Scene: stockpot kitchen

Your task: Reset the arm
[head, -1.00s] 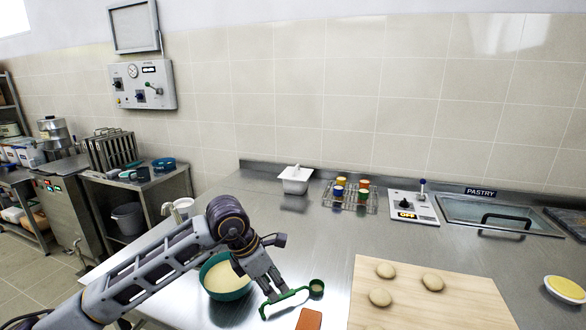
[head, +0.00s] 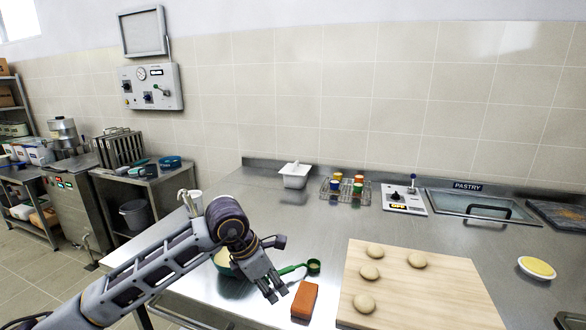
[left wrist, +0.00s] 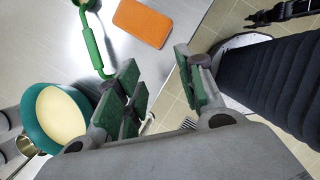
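My left gripper (head: 272,290) is over the near edge of the steel counter, beside a green-handled ladle (head: 293,269) that lies on the counter. Its green-padded fingers (left wrist: 163,92) stand apart in the left wrist view, with nothing between them. The ladle's handle (left wrist: 93,50) shows beyond the left-hand finger there, outside the gap. In the head view my gripper hides part of that handle. My right gripper is not seen in the head view; a dark part at the wrist view's top right is unclear.
A teal bowl of pale batter (left wrist: 62,112) is partly behind my left arm. An orange block (head: 305,300) lies right of the gripper. A wooden board (head: 420,300) with several dough balls is further right. The counter's middle is clear.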

